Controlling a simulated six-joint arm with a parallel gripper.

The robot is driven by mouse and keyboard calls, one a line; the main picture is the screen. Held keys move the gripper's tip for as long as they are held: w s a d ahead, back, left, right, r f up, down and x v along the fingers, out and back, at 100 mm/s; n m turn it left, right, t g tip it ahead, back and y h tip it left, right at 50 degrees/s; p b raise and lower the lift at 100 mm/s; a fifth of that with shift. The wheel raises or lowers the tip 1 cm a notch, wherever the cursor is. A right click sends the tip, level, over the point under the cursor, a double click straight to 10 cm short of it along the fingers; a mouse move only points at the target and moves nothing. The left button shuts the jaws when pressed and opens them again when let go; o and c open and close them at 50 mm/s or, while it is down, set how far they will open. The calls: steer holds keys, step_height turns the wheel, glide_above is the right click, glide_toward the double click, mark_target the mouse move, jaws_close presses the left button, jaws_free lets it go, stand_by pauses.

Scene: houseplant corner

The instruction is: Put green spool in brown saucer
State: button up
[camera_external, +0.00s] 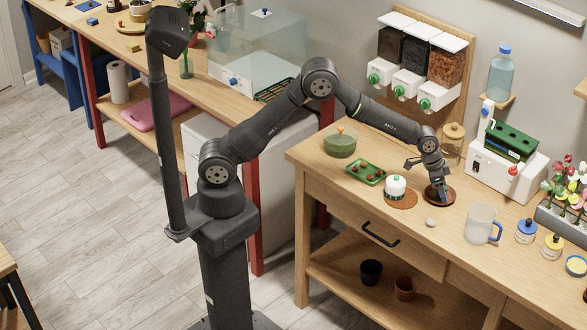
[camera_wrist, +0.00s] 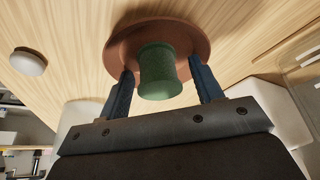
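The green spool (camera_wrist: 158,72) stands upright in the brown saucer (camera_wrist: 200,33) in the wrist view, near the saucer's middle. My gripper (camera_wrist: 163,74) is open, with one blue finger on each side of the spool. A gap shows between the spool and each finger. In the external view the brown saucer (camera_external: 452,196) lies on the wooden workbench, and my gripper (camera_external: 438,189) points down over it. The spool is hard to make out there, hidden by my gripper.
A pale round stone (camera_external: 431,222) lies in front of the saucer.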

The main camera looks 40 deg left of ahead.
steer(key=shift+r, duration=0.1)
steer(key=shift+r, duration=0.4)
steer(key=v, duration=1.1)
steer(key=shift+r, duration=0.15)
steer(key=shift+s, duration=0.1)
steer(key=x, duration=1.2)
steer(key=shift+a+r, duration=0.1)
steer(key=shift+r, duration=1.8)
